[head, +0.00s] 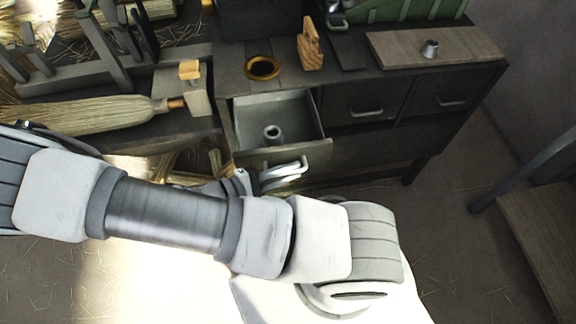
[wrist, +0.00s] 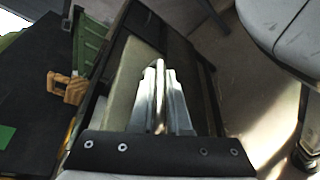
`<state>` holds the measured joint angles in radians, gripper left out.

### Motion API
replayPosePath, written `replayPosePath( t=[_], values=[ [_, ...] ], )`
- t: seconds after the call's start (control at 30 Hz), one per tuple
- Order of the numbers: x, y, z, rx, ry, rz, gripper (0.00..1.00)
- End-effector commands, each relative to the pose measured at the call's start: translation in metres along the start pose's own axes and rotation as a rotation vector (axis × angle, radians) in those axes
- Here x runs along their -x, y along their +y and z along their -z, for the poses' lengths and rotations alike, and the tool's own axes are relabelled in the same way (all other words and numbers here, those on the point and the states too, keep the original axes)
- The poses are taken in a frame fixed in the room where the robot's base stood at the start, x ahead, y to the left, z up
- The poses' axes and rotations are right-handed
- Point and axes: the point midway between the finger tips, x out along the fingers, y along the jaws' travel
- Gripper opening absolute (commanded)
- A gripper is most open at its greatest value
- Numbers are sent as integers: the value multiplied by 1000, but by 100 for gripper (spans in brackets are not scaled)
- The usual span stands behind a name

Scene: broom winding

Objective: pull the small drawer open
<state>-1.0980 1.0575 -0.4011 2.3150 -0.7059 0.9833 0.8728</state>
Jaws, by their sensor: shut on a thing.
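The small drawer (head: 310,150) is the left one of the row in the dark cabinet (head: 370,160). It stands well out from the cabinet, and its light grey inside shows. A small grey hollow cylinder (head: 272,133) stands in it. My gripper (head: 284,172) is at the drawer's front face, with its fingers shut on the drawer handle. The handle itself is mostly hidden by the fingers. In the wrist view the fingers (wrist: 160,105) are close together in front of the pale drawer front.
Two shut drawers (head: 365,112) are to the right. On the cabinet top are a wooden block (head: 310,47), a round dark-holed ring (head: 263,67) and a board with a small metal piece (head: 430,49). A straw broom (head: 90,113) lies at left. A wooden bench (head: 545,225) stands at right.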

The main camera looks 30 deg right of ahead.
Motion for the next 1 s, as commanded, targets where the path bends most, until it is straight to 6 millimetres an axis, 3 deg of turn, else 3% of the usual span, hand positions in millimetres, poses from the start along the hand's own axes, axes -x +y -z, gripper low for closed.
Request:
replayPosePath(
  t=[0.27,0.3,0.47,1.0],
  values=[
    [0,0,0,-1,1,0,0],
    [0,0,0,-1,1,0,17],
    [0,0,0,0,1,0,45],
    [4,0,0,-1,2,0,45]
  ],
)
